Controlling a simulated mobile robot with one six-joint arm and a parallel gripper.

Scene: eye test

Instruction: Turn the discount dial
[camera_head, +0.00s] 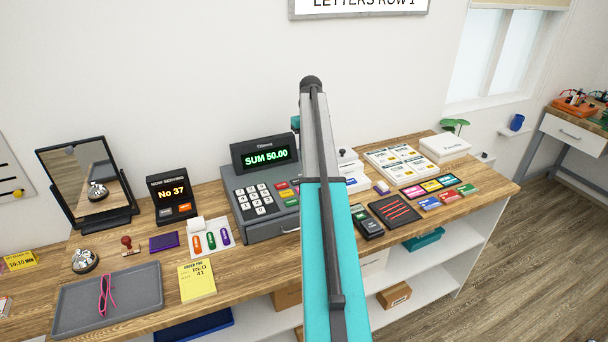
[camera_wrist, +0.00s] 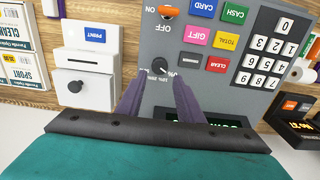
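The discount dial (camera_wrist: 160,67) is a small black knob on the grey face of the cash register (camera_wrist: 208,82), with percent marks beside it, partly unreadable. My gripper (camera_wrist: 157,82) is open in the wrist view, its two fingers apart with the dial in line with the gap between their tips. I cannot tell whether the fingertips touch the register face, and nothing is held. In the head view the register (camera_head: 262,222) shows "SUM 50.00" on its display (camera_head: 266,157). My arm hides the dial and my gripper there.
Near the dial are an orange ON/OFF switch (camera_wrist: 168,12) and coloured keys such as the red CLEAR key (camera_wrist: 217,64). A white printer (camera_wrist: 92,60) with its own black knob stands left in the wrist view. A card terminal (camera_head: 368,224) stands right of the register.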

